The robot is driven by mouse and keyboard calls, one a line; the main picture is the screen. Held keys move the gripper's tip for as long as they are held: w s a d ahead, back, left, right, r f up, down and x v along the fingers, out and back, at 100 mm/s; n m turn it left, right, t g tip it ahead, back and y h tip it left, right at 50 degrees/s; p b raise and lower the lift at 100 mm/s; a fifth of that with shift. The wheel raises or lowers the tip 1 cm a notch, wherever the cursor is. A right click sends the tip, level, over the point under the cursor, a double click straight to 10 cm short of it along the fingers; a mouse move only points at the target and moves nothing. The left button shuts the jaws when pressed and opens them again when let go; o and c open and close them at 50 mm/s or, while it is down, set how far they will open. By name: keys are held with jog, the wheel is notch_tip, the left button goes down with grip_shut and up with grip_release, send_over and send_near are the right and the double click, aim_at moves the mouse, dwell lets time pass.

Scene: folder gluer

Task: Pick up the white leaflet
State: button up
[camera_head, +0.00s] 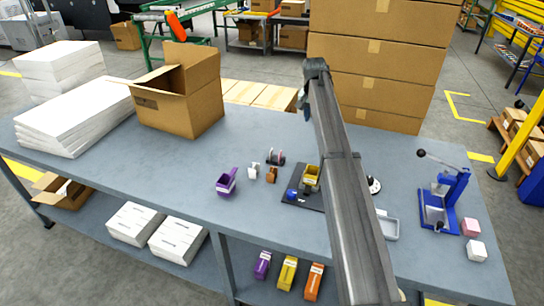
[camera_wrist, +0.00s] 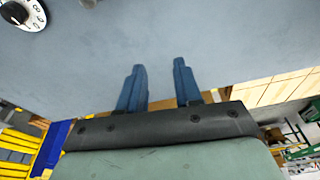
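No single white leaflet can be told apart in either view. Flat white stacks (camera_head: 75,115) lie at the left end of the table (camera_head: 150,170), with a smaller white stack (camera_head: 60,65) behind them. More white stacks (camera_head: 135,222) rest on the lower shelf. My gripper (camera_wrist: 158,64) shows in the wrist view with its two blue fingers apart and nothing between them but bare grey tabletop beyond. In the head view my arm reaches over the right half of the table, away from the white stacks, and hides part of the tabletop.
An open cardboard box (camera_head: 180,95) stands at the back left. A purple scoop-like holder (camera_head: 227,183), a dark mat (camera_head: 300,195) with small items and a grey tray (camera_head: 388,228) lie mid-table. A blue lever press (camera_head: 443,200) stands right. Tall cartons (camera_head: 375,60) rise behind.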

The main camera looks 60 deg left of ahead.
jog(key=n+g+h, duration=0.1)
jog(key=g+h, duration=0.1)
send_over(271, 155)
jog(key=shift+w+a+f, duration=0.1)
jog(key=shift+f, duration=2.2)
jog(key=shift+w+a+f, duration=0.1)
jog(key=shift+a+f, duration=0.05)
jog(key=shift+f, duration=2.15)
jog(key=shift+w+a+f, duration=0.1)
jog(key=shift+f, duration=2.2)
grip_shut()
